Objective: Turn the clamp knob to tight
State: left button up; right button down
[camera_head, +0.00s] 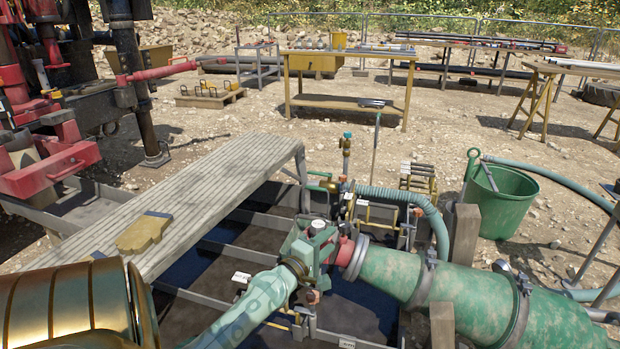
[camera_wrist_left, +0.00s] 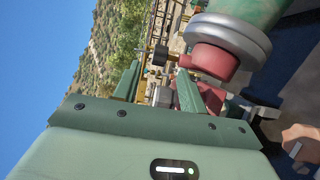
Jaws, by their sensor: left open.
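My left gripper (camera_head: 318,240) is green and open at the end of my teal arm, above the divided mud tank (camera_head: 215,250). Its two fingers (camera_wrist_left: 158,88) show apart in the left wrist view, with no object clearly held between them. A red fitting (camera_head: 346,251) sits just right of the gripper, at the narrow end of a large green pipe (camera_head: 465,290). In the left wrist view a red end piece (camera_wrist_left: 216,62) with a grey collar lies beyond the right finger. I cannot tell which part is the clamp knob; the gripper may partly hide it. My right gripper is out of view.
A ribbed plank walkway (camera_head: 200,195) with yellow gloves (camera_head: 145,232) runs along the tank's left. A ribbed hose (camera_head: 400,196) and brass valve (camera_head: 346,145) stand behind the gripper. A green bucket (camera_head: 500,200) is right.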

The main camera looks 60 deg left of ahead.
pick_arm(q)
jog(key=b+v, duration=0.1)
jog(key=v, duration=0.5)
jog(key=shift+s, duration=0.3)
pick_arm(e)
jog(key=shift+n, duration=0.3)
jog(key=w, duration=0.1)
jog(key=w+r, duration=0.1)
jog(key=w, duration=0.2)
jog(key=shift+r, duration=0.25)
pick_arm(q)
jog(key=shift+d, duration=0.15)
